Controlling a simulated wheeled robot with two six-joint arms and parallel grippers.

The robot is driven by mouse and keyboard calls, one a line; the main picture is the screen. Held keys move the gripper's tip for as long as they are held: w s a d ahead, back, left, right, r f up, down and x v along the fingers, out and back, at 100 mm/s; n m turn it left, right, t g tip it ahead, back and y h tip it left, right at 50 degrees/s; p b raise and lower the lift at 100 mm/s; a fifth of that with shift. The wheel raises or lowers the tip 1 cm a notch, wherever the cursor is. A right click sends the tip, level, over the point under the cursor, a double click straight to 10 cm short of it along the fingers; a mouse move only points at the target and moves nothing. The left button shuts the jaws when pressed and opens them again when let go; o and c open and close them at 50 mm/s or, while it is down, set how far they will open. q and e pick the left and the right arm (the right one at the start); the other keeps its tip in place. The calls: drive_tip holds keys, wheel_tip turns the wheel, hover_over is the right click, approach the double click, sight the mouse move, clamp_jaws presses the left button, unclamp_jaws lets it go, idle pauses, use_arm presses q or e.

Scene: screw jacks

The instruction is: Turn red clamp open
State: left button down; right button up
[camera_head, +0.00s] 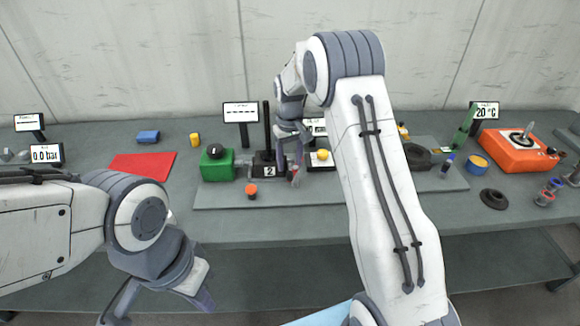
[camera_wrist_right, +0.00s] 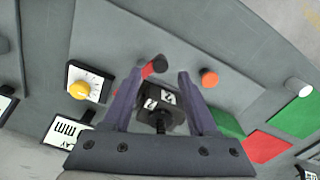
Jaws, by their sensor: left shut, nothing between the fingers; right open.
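A black jack block labelled 2 (camera_head: 270,170) with a tall dark post stands on the grey base plate (camera_head: 325,194). A small red piece with a dark end, apparently the red clamp lever (camera_head: 295,180), is at its right side; it also shows in the right wrist view (camera_wrist_right: 149,69). My right gripper (camera_head: 291,168) is open, pointing down over the block. In the right wrist view its fingers (camera_wrist_right: 160,78) straddle the block, with the red lever close to the left fingertip; contact is unclear. My left gripper (camera_head: 160,295) is shut and empty at the lower left, its tips partly cut off.
A green box (camera_head: 216,166) and an orange knob (camera_head: 251,190) stand left of the jack. A yellow-knobbed dial (camera_head: 322,156) stands close on its right. A red mat (camera_head: 143,165) lies further left. An orange box (camera_head: 515,150) stands at the right. The bench front is clear.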

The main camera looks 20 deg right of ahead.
sight(290, 173)
drive_tip(key=shift+f+p, duration=0.35)
drive_tip(key=shift+f, duration=1.65)
clamp_jaws()
drive_tip(key=m, duration=0.1)
drive_tip(key=w+a+m, duration=0.1)
drive_tip(key=m, duration=0.2)
drive_tip(key=shift+w+a+r, duration=0.1)
drive_tip(key=shift+w+a, duration=0.1)
drive_tip(key=shift+w, duration=0.1)
unclamp_jaws()
